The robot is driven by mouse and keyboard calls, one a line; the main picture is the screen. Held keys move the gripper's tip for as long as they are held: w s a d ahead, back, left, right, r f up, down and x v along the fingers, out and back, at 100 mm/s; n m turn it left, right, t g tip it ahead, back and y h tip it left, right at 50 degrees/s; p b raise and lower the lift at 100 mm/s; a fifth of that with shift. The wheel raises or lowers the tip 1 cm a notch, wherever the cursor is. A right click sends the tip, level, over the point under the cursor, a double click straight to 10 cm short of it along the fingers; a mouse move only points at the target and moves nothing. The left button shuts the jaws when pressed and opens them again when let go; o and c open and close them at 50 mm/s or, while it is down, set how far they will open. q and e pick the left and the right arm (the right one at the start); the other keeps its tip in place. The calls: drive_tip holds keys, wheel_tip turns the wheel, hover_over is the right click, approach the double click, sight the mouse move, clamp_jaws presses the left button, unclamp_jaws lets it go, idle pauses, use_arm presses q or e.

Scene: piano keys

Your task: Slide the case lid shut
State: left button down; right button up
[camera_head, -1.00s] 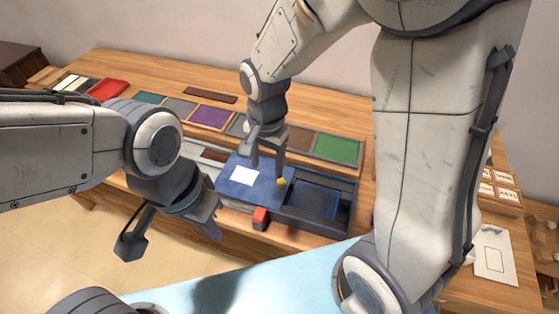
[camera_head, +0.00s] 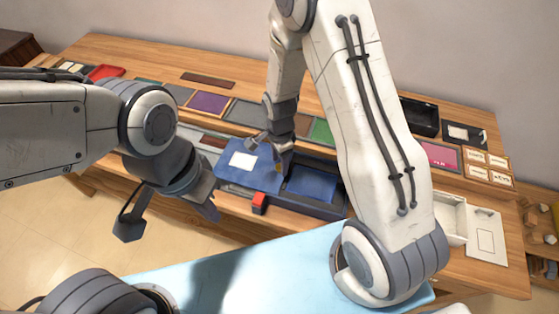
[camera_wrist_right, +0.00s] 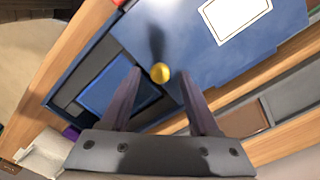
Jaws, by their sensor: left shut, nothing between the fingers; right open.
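The blue case lid (camera_head: 238,177) has a white label and a small yellow knob. It covers the left part of the dark case (camera_head: 330,206); the blue inside shows uncovered at the right. In the right wrist view the lid (camera_wrist_right: 190,45) lies beyond the fingers, and the yellow knob (camera_wrist_right: 160,73) appears between the two fingertips. My right gripper (camera_head: 265,152) is open at the lid's right end, around or just above the knob; I cannot tell contact. My left gripper (camera_head: 168,222) is shut and empty, apart from the case at the left, in front of the table.
Coloured panels, including a purple one (camera_head: 208,103) and a green one (camera_head: 322,131), lie behind the case. A white open box (camera_head: 452,218) and framed cards stand at the right.

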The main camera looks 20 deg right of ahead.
drive_tip(key=shift+f, duration=0.35)
clamp_jaws()
idle(1.2)
